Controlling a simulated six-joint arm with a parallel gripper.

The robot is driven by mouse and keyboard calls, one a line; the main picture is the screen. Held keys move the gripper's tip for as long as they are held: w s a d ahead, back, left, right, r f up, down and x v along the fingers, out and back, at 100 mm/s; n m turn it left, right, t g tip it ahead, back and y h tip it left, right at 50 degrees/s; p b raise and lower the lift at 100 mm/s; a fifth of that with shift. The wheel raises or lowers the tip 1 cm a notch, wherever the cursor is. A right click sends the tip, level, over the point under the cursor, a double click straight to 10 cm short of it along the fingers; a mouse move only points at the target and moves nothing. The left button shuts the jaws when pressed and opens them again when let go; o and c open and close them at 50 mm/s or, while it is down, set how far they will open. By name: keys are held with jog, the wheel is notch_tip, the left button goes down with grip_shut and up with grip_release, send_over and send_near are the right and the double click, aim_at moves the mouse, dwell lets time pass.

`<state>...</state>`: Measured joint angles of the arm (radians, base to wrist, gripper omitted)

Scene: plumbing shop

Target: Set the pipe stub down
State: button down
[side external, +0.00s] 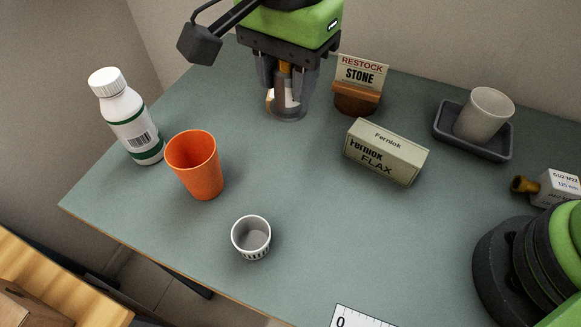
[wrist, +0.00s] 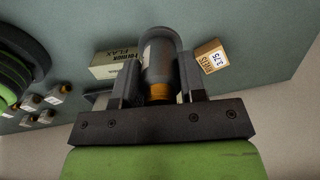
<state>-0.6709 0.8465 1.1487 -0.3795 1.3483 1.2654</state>
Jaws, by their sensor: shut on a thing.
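My gripper (side external: 287,104) points down at the back of the table and is shut on the pipe stub (side external: 291,97). The stub is a grey cylinder with a pale label and a brass-coloured end. In the wrist view the stub (wrist: 158,62) lies between the two dark fingers, its brass end toward the palm. In the side view the fingers partly cover it. Its lower end is close to the tabletop; I cannot tell whether it touches.
A card stand (side external: 358,88) and a flax box (side external: 385,157) stand right of my gripper. Further right, a dark tray (side external: 472,146) holds a pale cup (side external: 485,112). An orange cup (side external: 196,166), white bottle (side external: 126,117) and small grey cup (side external: 251,239) stand left and front. The table's middle is clear.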

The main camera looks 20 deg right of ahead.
notch_tip(320, 180, down, 14)
jog(key=shift+d+f, duration=0.1)
jog(key=shift+f, duration=0.1)
dwell(0.4)
jog(key=shift+f, duration=0.1)
jog(key=c, duration=0.7)
grip_release()
notch_tip(320, 180, up, 12)
jog(key=shift+r, duration=0.1)
